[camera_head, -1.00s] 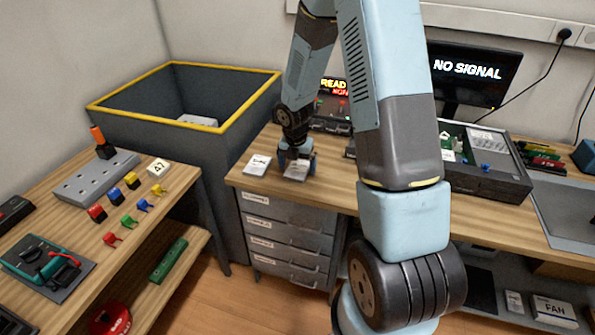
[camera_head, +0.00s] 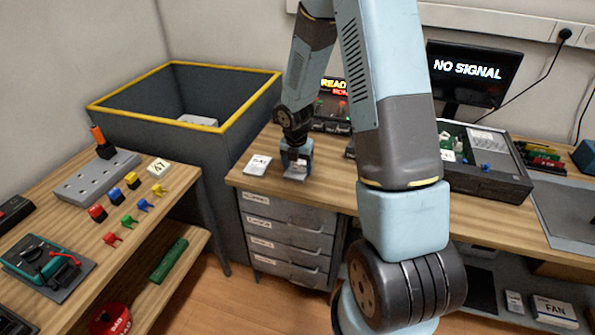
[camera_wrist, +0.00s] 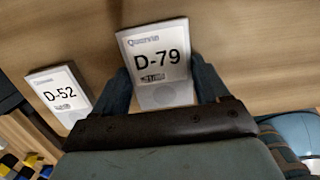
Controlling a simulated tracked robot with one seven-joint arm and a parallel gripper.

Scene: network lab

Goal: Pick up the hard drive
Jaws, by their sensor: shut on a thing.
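My gripper (camera_head: 296,163) is at the left end of the wooden bench, pointing down, with its fingers shut on a hard drive. In the wrist view that hard drive (camera_wrist: 155,55) is a light grey block labelled D-79, held between the two dark fingers (camera_wrist: 164,88). In the head view only part of the drive (camera_head: 294,176) shows beneath the gripper. I cannot tell whether it touches the bench. A second hard drive, labelled D-52 (camera_wrist: 60,95), lies apart to the left; it also shows on the bench in the head view (camera_head: 258,165).
A deep grey bin with a yellow rim (camera_head: 222,128) stands left of the bench (camera_head: 330,190). The display box (camera_head: 333,105), the monitor (camera_head: 474,75) and an open equipment case (camera_head: 490,175) stand behind and right. A side table (camera_head: 75,205) holds plugs and blocks.

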